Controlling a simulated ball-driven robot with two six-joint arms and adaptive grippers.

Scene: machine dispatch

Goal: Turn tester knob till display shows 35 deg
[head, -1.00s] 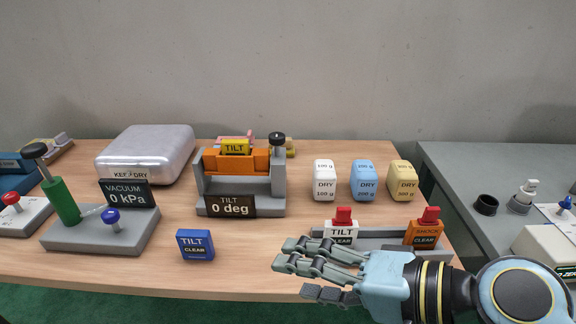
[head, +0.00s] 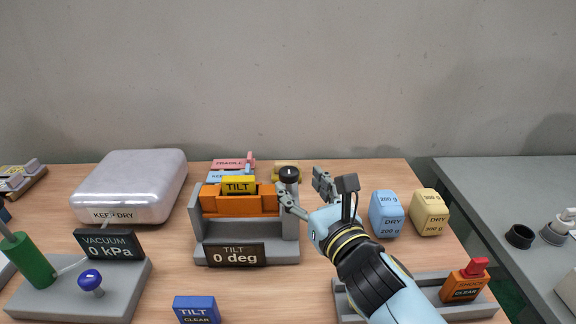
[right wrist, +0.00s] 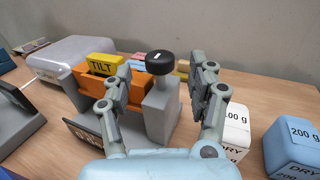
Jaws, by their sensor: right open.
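The tilt tester (head: 246,252) stands mid-table, a grey frame with an orange cradle (head: 222,205) holding a yellow TILT block (head: 239,186). Its display (head: 234,255) reads 0 deg. The black tester knob (head: 289,174) sits on top of the right post. In the right wrist view the knob (right wrist: 160,64) shows a white mark and lies beyond and between my fingers. My right gripper (head: 303,193) is open and empty, just right of the post, apart from the knob in the right wrist view (right wrist: 163,85). My left gripper is not in view.
A white 100 g block (right wrist: 235,125) is close beside my right fingers. Blue (head: 387,214) and yellow (head: 430,212) DRY blocks stand to the right. Pink and blue tags (head: 232,164) lie behind the tester. A vacuum unit (head: 85,285) and silver case (head: 130,187) are left.

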